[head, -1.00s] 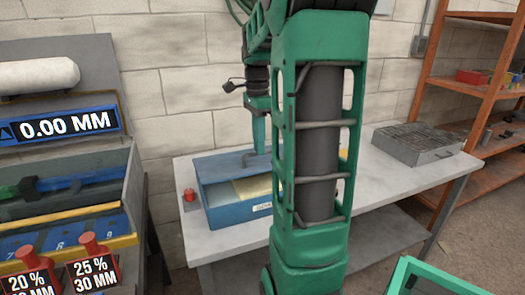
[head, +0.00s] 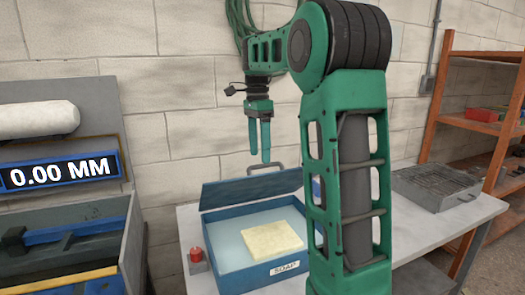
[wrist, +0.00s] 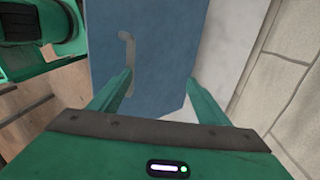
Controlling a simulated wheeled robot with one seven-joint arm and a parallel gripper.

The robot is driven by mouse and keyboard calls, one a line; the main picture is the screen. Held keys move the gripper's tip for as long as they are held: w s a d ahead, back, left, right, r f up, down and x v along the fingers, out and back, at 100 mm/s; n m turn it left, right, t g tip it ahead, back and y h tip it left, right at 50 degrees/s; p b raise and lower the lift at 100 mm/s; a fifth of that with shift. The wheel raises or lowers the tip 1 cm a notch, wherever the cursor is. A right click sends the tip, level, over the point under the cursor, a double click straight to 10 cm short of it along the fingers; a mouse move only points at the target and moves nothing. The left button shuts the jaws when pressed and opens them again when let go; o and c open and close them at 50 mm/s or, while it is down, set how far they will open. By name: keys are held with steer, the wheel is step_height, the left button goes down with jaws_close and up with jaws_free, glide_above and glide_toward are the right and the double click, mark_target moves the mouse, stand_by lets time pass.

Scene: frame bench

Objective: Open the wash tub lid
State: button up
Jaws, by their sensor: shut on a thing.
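The wash tub (head: 222,262) is a blue box on the bench, its front marked SOAP. Its blue lid (head: 235,190) stands raised along the back edge, so the pale inside and a yellow block (head: 272,240) show. A grey bar handle (head: 268,167) sits at the lid's top. In the wrist view the lid (wrist: 165,55) fills the space beyond my gripper (wrist: 158,76), and the handle (wrist: 127,50) lies by the left finger. The exact contact is hard to see.
A red button (head: 196,255) stands left of the tub on the white bench (head: 190,222). A grey metal box (head: 437,187) is at the bench's right. An orange shelf (head: 490,140) stands beyond it. A panel reading 0.00 MM (head: 60,173) is at left. The wall is close behind.

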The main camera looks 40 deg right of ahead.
steer(key=shift+a+f, duration=0.1)
steer(key=shift+a, duration=0.15)
steer(key=c, duration=0.6)
step_height(320, 180, up, 11)
steer(key=w, duration=0.1)
steer(key=shift+d, duration=0.15)
